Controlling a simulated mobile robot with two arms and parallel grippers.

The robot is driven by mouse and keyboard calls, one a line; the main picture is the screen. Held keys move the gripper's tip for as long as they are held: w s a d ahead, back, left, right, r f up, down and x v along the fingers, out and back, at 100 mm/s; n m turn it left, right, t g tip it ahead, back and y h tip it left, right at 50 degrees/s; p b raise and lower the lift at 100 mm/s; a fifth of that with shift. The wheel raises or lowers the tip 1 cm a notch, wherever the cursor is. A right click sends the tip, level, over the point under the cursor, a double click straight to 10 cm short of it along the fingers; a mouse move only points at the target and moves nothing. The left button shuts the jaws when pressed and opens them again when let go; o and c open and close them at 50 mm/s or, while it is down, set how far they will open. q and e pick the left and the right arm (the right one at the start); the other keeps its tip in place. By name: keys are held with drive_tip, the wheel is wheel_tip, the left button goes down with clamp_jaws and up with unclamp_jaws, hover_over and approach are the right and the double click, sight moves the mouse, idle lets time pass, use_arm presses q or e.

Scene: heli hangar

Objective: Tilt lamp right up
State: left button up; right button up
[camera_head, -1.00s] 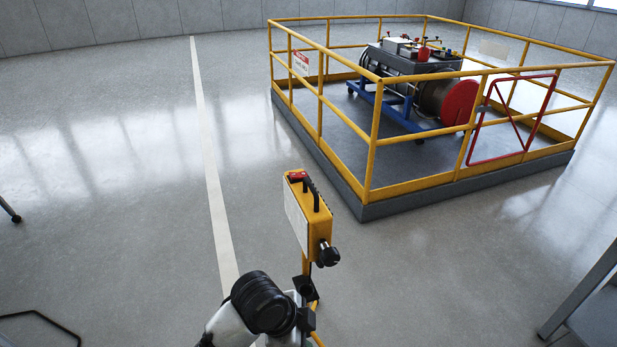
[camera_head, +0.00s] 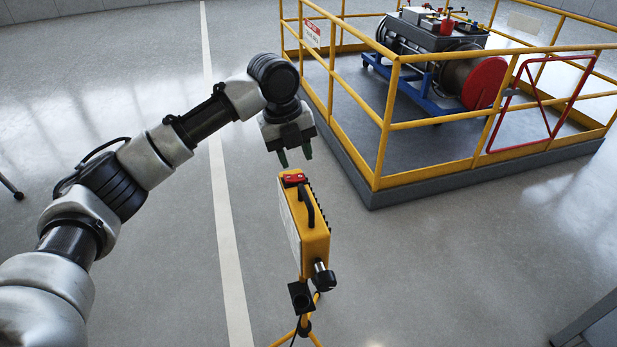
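The yellow work lamp (camera_head: 315,238) stands on a yellow tripod stand in the lower middle of the head view. It has a black handle, a red switch on top and a dark knob (camera_head: 323,278) low on its right side. Its housing is seen edge-on, roughly upright. My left gripper (camera_head: 295,158) hangs just above and behind the lamp's top in the picture, fingers pointing down and apart. Nothing is between them, and it looks clear of the lamp. My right gripper is not in view.
A yellow railing (camera_head: 385,130) encloses a grey platform with an engine on a blue stand (camera_head: 425,95) at the upper right. A red gate frame (camera_head: 545,105) is at its right. A grey edge shows at the lower right. Grey floor (camera_head: 440,280) is open around the lamp.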

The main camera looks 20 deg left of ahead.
sight(304, 193)
use_arm(q)
drive_tip(key=f, duration=0.2)
drive_tip(key=d+f+p, duration=0.1)
drive_tip(key=f, duration=0.4)
drive_tip(key=shift+s+d+f, duration=0.1)
drive_tip(key=shift+s+d, duration=0.05)
drive_tip(key=shift+d+f+p, duration=0.2)
drive_tip(key=shift+f+p, duration=0.15)
drive_tip(key=shift+f, duration=0.65)
drive_tip(key=shift+c, duration=1.1)
drive_tip(key=c, duration=0.4)
clamp_jaws()
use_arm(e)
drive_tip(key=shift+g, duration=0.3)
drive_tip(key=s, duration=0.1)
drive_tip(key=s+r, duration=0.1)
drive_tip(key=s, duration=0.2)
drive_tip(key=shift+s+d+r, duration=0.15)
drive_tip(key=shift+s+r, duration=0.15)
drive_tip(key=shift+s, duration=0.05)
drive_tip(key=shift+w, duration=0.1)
